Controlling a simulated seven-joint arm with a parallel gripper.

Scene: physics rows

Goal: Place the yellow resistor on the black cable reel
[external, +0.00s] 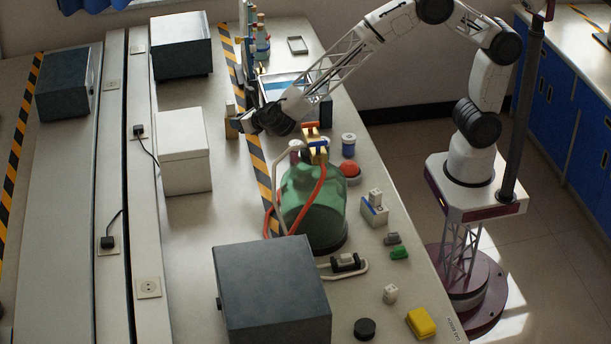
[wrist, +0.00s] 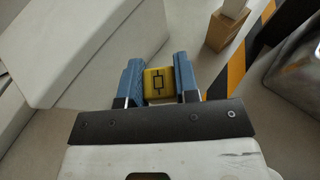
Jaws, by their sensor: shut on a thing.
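My gripper (wrist: 159,78) is shut on the yellow resistor (wrist: 158,82), a small yellow block with a black resistor symbol on its face. The block sits between the two blue fingers in the wrist view. In the external view my gripper (external: 236,124) is low over the bench, left of the striped tape and right of the white box. The resistor is small and hard to make out there. A small black round piece (external: 364,329) lies at the front of the bench, far from my gripper; it looks like the cable reel, but I cannot be sure.
A green glass bottle (external: 313,205) with red tubing stands between my gripper and the black piece. A dark box (external: 271,292) stands at the front. A white box (external: 184,150) is close to my gripper. A yellow block (external: 421,323) lies right of the black piece.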

